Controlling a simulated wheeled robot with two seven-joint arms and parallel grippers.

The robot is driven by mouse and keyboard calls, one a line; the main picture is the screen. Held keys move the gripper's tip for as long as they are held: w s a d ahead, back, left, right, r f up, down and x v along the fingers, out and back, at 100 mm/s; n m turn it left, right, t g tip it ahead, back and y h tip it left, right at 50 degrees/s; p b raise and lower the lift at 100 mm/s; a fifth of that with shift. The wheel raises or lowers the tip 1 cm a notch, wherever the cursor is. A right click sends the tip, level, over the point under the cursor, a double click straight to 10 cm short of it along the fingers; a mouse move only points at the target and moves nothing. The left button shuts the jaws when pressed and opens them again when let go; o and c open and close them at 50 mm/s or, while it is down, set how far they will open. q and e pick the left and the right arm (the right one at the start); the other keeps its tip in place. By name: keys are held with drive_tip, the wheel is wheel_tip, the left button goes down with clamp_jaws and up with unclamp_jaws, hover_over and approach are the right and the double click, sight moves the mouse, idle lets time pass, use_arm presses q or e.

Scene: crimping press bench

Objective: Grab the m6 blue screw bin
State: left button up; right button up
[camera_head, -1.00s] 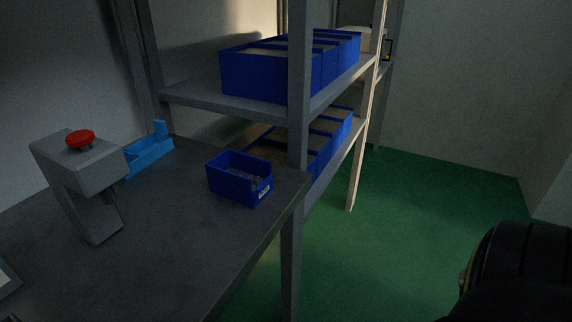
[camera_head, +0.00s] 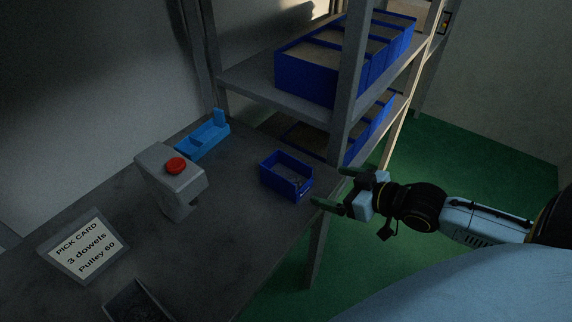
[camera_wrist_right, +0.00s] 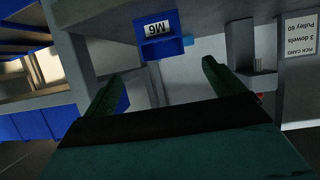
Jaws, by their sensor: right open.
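The small blue M6 screw bin (camera_head: 286,176) stands on the dark bench near its right edge, with some contents inside. In the right wrist view the bin (camera_wrist_right: 157,34) shows its white M6 label upside down, ahead of the fingers. My right gripper (camera_head: 335,189) is open and empty, just right of the bin and apart from it, near the bench edge. Its two green fingers also show in the right wrist view (camera_wrist_right: 165,82). My left gripper is in neither view.
A grey press with a red button (camera_head: 176,166) stands left of the bin. A light blue holder (camera_head: 203,140) lies behind it. A pick card (camera_head: 83,246) is at the front left. A shelf post (camera_head: 347,90) rises behind the bin, with larger blue bins (camera_head: 306,78) on the shelves.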

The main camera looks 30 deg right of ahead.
drive_tip(key=r, duration=0.1)
drive_tip(key=b, duration=0.1)
approach(290, 180)
drive_tip(key=w, duration=0.1)
drive_tip(key=w+a+r, duration=0.1)
drive_tip(key=w, duration=0.1)
drive_tip(key=shift+w+a+r, duration=0.2)
drive_tip(key=shift+r, duration=0.1)
drive_tip(key=x, duration=0.2)
drive_tip(key=r+x, duration=0.1)
drive_tip(key=x, duration=0.1)
drive_tip(key=shift+w+f, duration=0.1)
drive_tip(key=shift+w, duration=0.2)
drive_tip(key=shift+w+a+f, duration=0.2)
drive_tip(key=shift+w, duration=0.25)
drive_tip(key=shift+c, duration=0.2)
drive_tip(key=shift+r, duration=0.1)
drive_tip(key=c, duration=1.3)
